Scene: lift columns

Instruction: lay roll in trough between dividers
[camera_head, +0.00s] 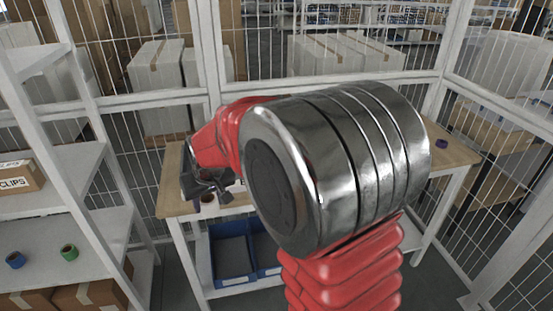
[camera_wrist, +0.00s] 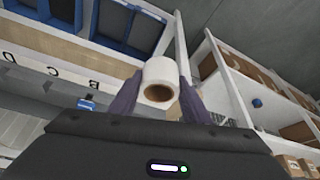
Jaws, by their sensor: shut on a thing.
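My gripper (camera_wrist: 160,98) is shut on a white roll (camera_wrist: 158,72) with a brown core, its open end facing the wrist camera. In the head view my gripper (camera_head: 208,187) is over the left part of the wooden table (camera_head: 178,203); the white roll cannot be made out there. A white strip with letters (camera_wrist: 70,77), including B, C and D, runs along the left of the wrist view, apart from the roll. The trough and its dividers are not clearly seen; my arm hides much of the tabletop in the head view. A blue roll (camera_wrist: 87,103) lies beyond the strip.
Blue bins (camera_head: 232,250) sit under the table. A purple roll (camera_head: 441,143) lies at the table's right end. The left shelf holds a blue roll (camera_head: 15,260), a green roll (camera_head: 69,252) and a clips box (camera_head: 18,175). Wire mesh fencing stands behind the table.

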